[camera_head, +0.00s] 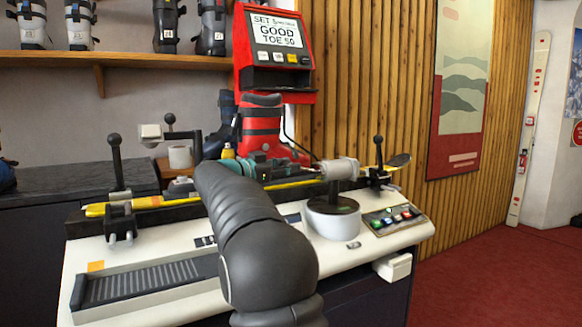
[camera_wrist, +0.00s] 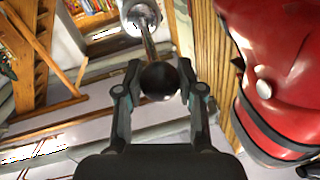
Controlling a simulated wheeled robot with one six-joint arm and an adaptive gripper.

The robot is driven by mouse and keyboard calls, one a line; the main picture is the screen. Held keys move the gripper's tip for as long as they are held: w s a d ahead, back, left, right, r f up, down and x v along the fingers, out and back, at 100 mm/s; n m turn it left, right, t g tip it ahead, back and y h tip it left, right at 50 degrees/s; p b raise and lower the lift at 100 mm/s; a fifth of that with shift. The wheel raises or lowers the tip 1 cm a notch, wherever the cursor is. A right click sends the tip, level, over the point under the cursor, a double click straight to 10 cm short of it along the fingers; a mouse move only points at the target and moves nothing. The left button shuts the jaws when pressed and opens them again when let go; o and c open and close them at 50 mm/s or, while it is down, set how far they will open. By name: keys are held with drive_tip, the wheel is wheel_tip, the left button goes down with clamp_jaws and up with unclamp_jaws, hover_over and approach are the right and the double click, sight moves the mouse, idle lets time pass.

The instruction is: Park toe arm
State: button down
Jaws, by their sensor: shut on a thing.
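The toe arm shows in the head view as a grey cylinder (camera_head: 340,168) on a dark post above a round white base (camera_head: 333,222). In the wrist view its pale cylinder (camera_wrist: 140,14) is at the top, with a thin rod running down to a black ball knob (camera_wrist: 159,80). My gripper (camera_wrist: 160,88) is shut on this knob, one finger on each side. In the head view my arm hides part of the bench, and the knob cannot be made out. A red boot (camera_head: 262,118) stands upright just behind my gripper; it fills the right of the wrist view.
A yellow ski (camera_head: 150,202) lies along the bench (camera_head: 390,236) between black-knobbed clamps at left (camera_head: 117,160) and right (camera_head: 379,150). A button panel (camera_head: 394,218) is at the right. Red floor is clear at right.

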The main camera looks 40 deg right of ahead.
drive_tip(key=shift+w+r, duration=0.1)
drive_tip(key=shift+r, duration=0.05)
drive_tip(key=c, duration=0.7)
unclamp_jaws()
drive_tip(key=shift+a, duration=0.1)
drive_tip(key=a, duration=1.2)
drive_tip(key=shift+s, duration=0.4)
